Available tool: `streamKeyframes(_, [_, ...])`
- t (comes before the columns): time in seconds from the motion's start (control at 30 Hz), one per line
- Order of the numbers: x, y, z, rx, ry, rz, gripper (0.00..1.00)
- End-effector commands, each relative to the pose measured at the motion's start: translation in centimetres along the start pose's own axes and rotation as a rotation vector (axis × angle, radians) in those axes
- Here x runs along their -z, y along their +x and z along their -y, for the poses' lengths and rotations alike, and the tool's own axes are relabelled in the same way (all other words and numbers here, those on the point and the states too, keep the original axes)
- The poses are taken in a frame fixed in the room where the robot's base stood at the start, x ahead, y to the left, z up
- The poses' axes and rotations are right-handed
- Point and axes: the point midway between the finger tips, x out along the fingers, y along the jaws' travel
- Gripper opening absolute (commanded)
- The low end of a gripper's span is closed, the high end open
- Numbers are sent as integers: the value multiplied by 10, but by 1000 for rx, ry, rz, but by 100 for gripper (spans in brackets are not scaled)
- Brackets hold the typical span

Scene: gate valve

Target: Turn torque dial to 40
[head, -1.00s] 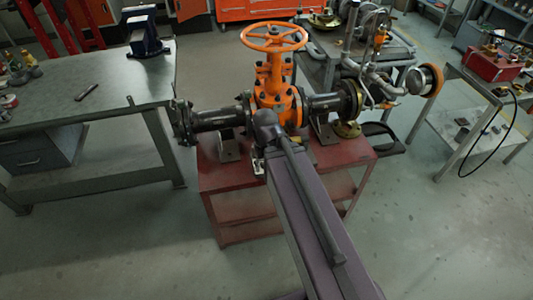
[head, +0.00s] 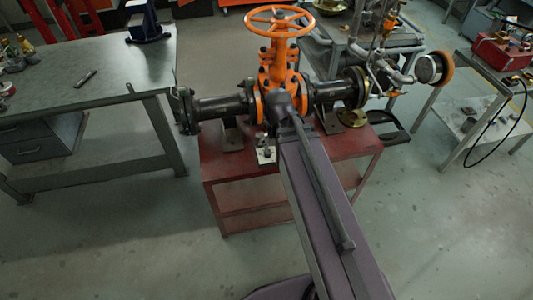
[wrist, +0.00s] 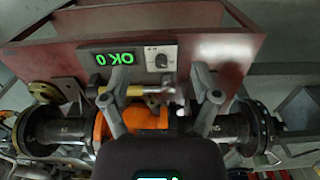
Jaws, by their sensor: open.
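The torque dial (wrist: 162,60) is a small round knob on a light panel in the wrist view, right of a black display (wrist: 111,58) with green characters, apparently an upside-down "OK 0". The panel is on the red cart (wrist: 200,47). My gripper (wrist: 161,82) is open. Its two grey fingers are spread either side of the dial in the picture, apparently short of it. I cannot tell the exact gap. In the head view my arm hides the gripper and the dial. The orange gate valve (head: 278,68) stands on the cart.
A grey workbench (head: 95,85) is at left. Floor in front of the cart is clear.

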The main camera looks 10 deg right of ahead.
Motion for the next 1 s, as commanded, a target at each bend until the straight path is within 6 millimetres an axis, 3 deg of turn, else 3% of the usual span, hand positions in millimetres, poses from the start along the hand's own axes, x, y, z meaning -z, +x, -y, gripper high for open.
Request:
streamKeyframes(0.03, [17, 11, 0, -1, 0, 0, 79])
streamKeyframes(0.3, [95, 51, -2, -10, 5, 0, 79])
streamKeyframes(0.5, [134, 69, -2, -15, 4, 0, 79])
streamKeyframes(0.63, [142, 71, -1, -17, 4, 0, 79])
streamKeyframes(1.0, [142, 70, 0, -17, 3, -1, 79])
